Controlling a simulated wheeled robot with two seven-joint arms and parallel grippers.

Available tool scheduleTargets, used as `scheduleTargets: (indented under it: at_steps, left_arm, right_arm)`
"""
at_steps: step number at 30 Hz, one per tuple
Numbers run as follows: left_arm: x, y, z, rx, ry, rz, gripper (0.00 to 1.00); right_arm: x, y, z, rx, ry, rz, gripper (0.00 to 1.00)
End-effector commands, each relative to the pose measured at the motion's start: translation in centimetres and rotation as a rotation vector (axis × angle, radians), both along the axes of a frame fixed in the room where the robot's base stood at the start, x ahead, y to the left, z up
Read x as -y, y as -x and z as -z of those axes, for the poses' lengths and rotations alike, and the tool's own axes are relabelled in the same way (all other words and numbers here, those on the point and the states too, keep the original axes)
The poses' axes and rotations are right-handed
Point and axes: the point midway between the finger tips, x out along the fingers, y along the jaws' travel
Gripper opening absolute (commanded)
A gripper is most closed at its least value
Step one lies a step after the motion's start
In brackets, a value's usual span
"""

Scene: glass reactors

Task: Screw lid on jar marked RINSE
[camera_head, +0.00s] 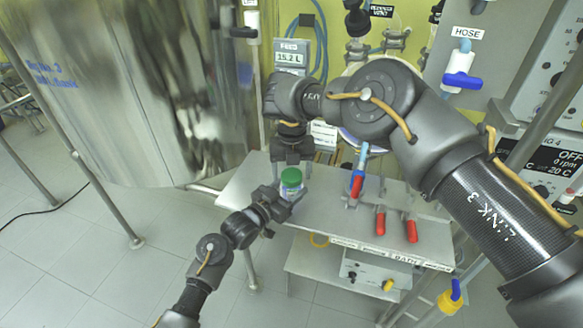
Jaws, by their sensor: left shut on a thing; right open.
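A small jar (292,190) with a green lid (291,175) on its top is near the left end of the grey bench, upright. My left gripper (284,193) is shut on the jar's side, low down; its fingers partly hide the jar. My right gripper (291,157) is open and points down just above the green lid. I cannot tell whether its fingertips touch the lid. The jar's label is too small to read, and whether the lid is seated straight cannot be told.
The grey bench (345,225) bears several valves with red handles (380,222) to the right of the jar. A large steel vessel (130,90) stands at the left. A HOSE valve with a blue handle (462,80) is on the right panel. The bench front around the jar is clear.

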Motion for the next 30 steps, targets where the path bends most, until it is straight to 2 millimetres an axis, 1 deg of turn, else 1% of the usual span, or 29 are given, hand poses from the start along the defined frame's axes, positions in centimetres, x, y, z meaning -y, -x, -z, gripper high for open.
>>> scheduleTargets:
  at_steps: [3, 4, 14, 20, 21, 24, 27, 30]
  left_arm:
    - [-0.01, -0.01, 0.02, 0.000, 0.000, 0.000, 0.00]
    - [-0.01, -0.01, 0.02, 0.000, 0.000, 0.000, 0.00]
    - [-0.01, 0.01, 0.03, -0.001, -0.001, 0.000, 0.00]
    - [-0.01, 0.01, 0.03, -0.001, -0.001, 0.000, 0.00]
    - [-0.01, 0.01, 0.03, -0.001, -0.001, 0.000, 0.00]
    - [-0.01, 0.01, 0.03, -0.001, -0.001, 0.000, 0.00]
    - [-0.01, 0.01, 0.03, -0.001, -0.001, 0.000, 0.00]
    - [0.00, 0.01, 0.03, -0.001, -0.001, 0.000, 0.00]
  right_arm:
    - [-0.01, 0.00, -0.01, 0.000, 0.000, 0.000, 0.70]
    - [-0.01, 0.00, -0.02, 0.000, 0.000, 0.000, 0.69]
    - [-0.01, 0.00, -0.04, 0.000, 0.000, 0.000, 0.26]
    - [-0.02, -0.01, -0.04, 0.000, 0.000, 0.008, 0.25]
    - [-0.02, -0.01, -0.04, 0.000, 0.000, 0.008, 0.54]
    - [-0.02, -0.01, -0.05, 0.000, 0.000, 0.008, 0.67]
    - [-0.01, -0.01, -0.05, 0.000, 0.000, 0.008, 0.78]
    - [-0.01, -0.01, -0.04, 0.000, 0.000, 0.008, 0.78]
